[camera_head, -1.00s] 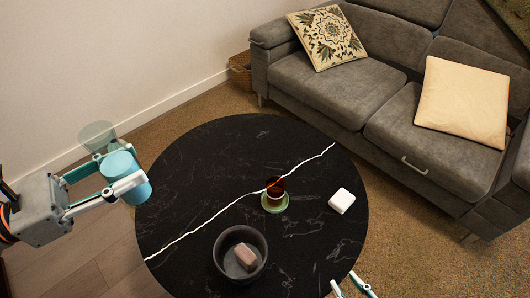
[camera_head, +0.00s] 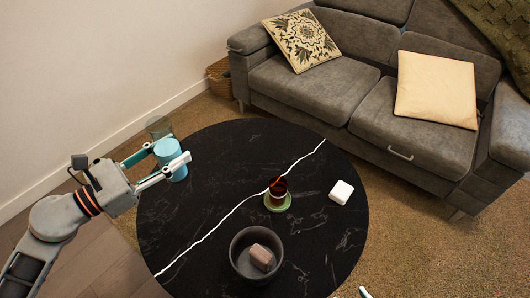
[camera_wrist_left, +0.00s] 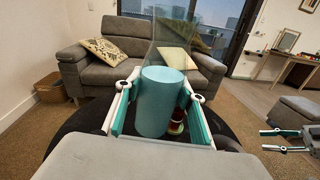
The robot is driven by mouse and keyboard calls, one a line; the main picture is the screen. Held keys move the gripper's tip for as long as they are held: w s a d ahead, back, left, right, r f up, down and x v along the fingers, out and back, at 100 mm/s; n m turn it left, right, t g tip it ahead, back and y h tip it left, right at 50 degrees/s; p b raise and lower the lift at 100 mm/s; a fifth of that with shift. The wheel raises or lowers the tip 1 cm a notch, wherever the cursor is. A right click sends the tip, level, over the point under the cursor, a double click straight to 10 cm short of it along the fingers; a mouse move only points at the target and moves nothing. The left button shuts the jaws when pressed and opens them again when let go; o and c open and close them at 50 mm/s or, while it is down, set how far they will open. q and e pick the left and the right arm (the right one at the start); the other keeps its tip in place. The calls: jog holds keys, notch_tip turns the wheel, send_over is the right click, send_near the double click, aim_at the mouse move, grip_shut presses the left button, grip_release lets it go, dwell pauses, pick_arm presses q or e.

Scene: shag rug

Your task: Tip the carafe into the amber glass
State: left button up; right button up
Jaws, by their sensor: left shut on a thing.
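The carafe has a teal cylindrical body (camera_head: 170,158) and a clear flared glass top (camera_head: 158,127). My left gripper (camera_head: 172,161) is shut around the teal body and holds it roughly upright over the table's left edge. In the left wrist view the carafe (camera_wrist_left: 160,102) stands between the fingers, its clear top above. The amber glass (camera_head: 278,186) stands upright on a green coaster (camera_head: 279,204) right of the carafe, apart from it. In the wrist view the carafe partly hides the amber glass (camera_wrist_left: 177,122). My right gripper (camera_wrist_left: 278,141) shows open and empty at the right there.
The round black table (camera_head: 210,205) also holds a dark bowl (camera_head: 238,260) with a pinkish block (camera_head: 261,257) in it, and a white block (camera_head: 341,192) right of the glass. The tabletop between carafe and glass is clear. A grey sofa (camera_head: 300,90) stands behind.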

pick_arm(q)
jog(key=w+d+f+y, duration=0.1)
jog(key=w+d+f, duration=0.6)
jog(key=d, duration=0.3)
jog(key=w+d+f+t+y, duration=0.1)
jog(key=w+d+f, duration=0.5)
jog(key=d, duration=0.4)
jog(key=shift+w+f+t+b, duration=0.3)
jog(key=shift+w+f, duration=0.05)
jog(key=shift+w, duration=0.25)
pick_arm(e)
jog(key=shift+w+a+r, duration=0.35)
jog(key=shift+a+r, duration=0.05)
jog(key=shift+s, duration=0.1)
